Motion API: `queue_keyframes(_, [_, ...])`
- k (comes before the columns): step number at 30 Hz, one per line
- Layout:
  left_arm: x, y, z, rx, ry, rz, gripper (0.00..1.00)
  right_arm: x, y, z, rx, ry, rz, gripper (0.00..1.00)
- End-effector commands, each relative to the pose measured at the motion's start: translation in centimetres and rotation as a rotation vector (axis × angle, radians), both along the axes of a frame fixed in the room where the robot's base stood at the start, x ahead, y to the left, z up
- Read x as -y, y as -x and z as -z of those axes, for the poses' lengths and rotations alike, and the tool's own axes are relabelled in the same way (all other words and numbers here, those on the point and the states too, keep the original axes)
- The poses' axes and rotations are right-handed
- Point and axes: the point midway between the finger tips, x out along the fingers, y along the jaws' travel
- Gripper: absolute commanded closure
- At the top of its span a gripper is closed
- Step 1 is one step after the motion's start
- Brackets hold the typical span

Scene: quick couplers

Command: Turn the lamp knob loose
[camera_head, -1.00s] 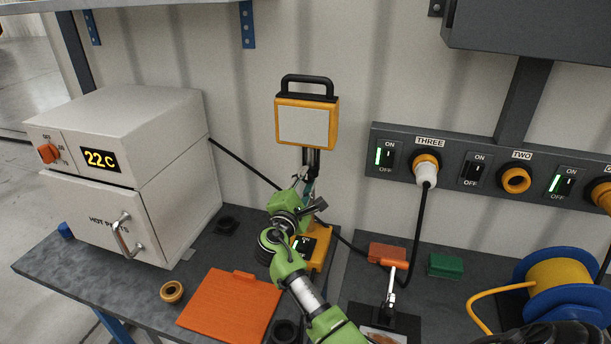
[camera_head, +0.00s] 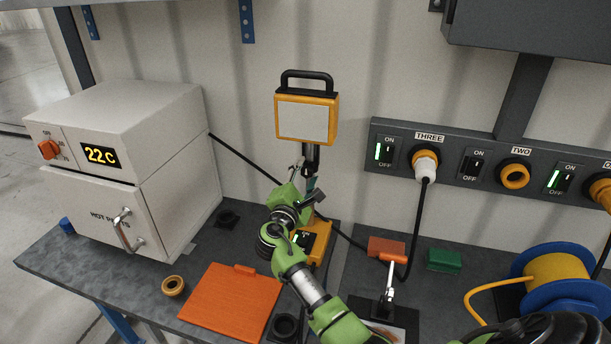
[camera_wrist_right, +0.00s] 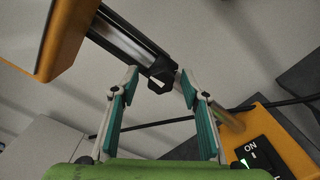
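The work lamp has a yellow head with a pale panel (camera_head: 304,119), a black handle on top, a post, and a yellow base (camera_head: 321,241) with an ON switch. In the right wrist view, a black knob (camera_wrist_right: 162,72) sits on the lamp's metal post (camera_wrist_right: 122,38). My right gripper (camera_head: 305,178) is at the post, below the lamp head. In the wrist view its teal-padded fingers (camera_wrist_right: 158,84) are apart, one on each side of the knob, with visible gaps. In the head view the gripper and its arm hide much of the post. My left gripper is not in view.
A white hot-parts oven (camera_head: 140,170) stands left. An orange plate (camera_head: 232,302) and a yellow ring (camera_head: 173,286) lie in front. A socket panel (camera_head: 448,150) and black cables run behind.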

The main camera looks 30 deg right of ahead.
Motion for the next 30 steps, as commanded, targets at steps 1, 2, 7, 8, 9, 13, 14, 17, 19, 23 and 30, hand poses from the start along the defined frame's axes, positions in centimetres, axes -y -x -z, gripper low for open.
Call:
queue_keyframes(1, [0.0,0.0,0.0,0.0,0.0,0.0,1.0,0.0,0.0,0.1,-0.001,-0.001,0.0,0.58])
queue_keyframes(2, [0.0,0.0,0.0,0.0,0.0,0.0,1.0,0.0,0.0,0.1,-0.001,-0.001,0.0,0.58])
queue_keyframes(7, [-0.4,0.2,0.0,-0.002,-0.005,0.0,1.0,-0.2,0.1,0.2,-0.002,-0.003,-0.001,0.58])
queue_keyframes(8, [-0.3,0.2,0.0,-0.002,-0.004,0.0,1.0,-0.3,0.2,0.2,-0.002,-0.003,-0.001,0.58])
queue_keyframes(9, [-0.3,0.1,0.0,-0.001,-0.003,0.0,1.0,-0.6,0.4,0.3,-0.003,-0.003,-0.002,0.58])
queue_keyframes(13, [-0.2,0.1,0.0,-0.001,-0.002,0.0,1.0,-2.1,1.6,0.3,-0.003,-0.004,-0.004,0.58])
queue_keyframes(14, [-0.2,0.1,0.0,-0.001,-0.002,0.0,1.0,-2.5,2.1,0.3,-0.002,-0.005,-0.002,0.58])
queue_keyframes(17, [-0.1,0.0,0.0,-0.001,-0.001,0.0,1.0,-4.3,3.5,0.3,-0.002,-0.005,-0.004,0.58])
queue_keyframes(19, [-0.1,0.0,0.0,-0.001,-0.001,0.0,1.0,-5.4,4.5,0.3,-0.003,-0.005,-0.002,0.58])
queue_keyframes(23, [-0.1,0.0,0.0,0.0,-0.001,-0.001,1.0,-7.2,6.1,0.3,-0.002,-0.006,-0.001,0.58])
queue_keyframes(30, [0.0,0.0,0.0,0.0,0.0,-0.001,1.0,-9.0,7.6,0.2,-0.002,-0.002,-0.001,0.58])
